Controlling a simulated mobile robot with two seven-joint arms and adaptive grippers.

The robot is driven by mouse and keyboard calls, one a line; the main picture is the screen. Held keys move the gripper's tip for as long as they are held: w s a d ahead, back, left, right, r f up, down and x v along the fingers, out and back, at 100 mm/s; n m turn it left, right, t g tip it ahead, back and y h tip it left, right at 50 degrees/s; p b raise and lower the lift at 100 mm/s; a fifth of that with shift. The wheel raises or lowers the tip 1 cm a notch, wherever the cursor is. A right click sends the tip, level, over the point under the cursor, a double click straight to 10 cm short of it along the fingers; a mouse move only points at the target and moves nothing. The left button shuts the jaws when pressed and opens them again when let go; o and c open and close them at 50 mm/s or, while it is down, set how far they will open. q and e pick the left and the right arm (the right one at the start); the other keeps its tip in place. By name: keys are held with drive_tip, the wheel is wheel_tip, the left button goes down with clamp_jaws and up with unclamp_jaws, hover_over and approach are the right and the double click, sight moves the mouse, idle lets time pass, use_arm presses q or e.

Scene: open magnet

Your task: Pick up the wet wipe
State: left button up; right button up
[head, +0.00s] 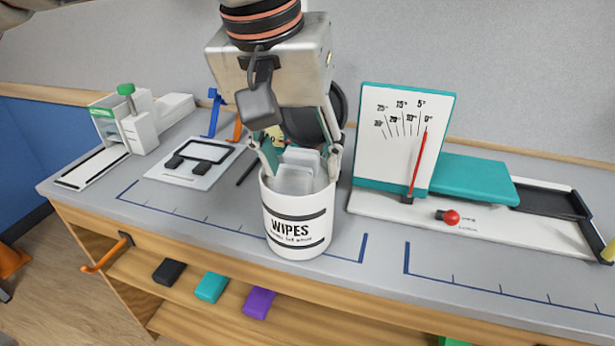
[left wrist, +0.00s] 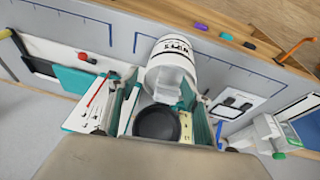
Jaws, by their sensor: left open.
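A white canister (head: 297,222) labelled WIPES, with dark bands, stands upright near the front edge of the table. A pale wet wipe (head: 296,176) sticks up out of its open top. My left gripper (head: 299,158) is open and points down at the canister's mouth, one finger on each side of the wipe. I cannot tell whether the fingers touch the wipe or the rim. In the left wrist view the canister (left wrist: 168,52) and the wipe (left wrist: 168,82) show beyond the open fingers. My right gripper is not in view.
A white dial board (head: 390,135) with a red needle and a teal block (head: 472,180) stand to the right. A white panel with black pads (head: 195,165) and a white device (head: 130,125) stand to the left. A dark round thing (left wrist: 157,122) lies behind the canister.

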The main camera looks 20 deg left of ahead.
sight(293, 170)
use_arm(q)
drive_tip(key=shift+w+a+f+t+y+b, duration=0.2)
drive_tip(key=shift+w+a+t+y+b, duration=0.25)
drive_tip(key=shift+w+a, duration=0.7)
drive_tip(key=b+x, duration=0.1)
drive_tip(key=x, duration=0.4)
drive_tip(key=shift+w+a+f, duration=0.1)
drive_tip(key=shift+f, duration=0.2)
drive_tip(key=shift+w+f, duration=0.1)
drive_tip(key=c, duration=0.6)
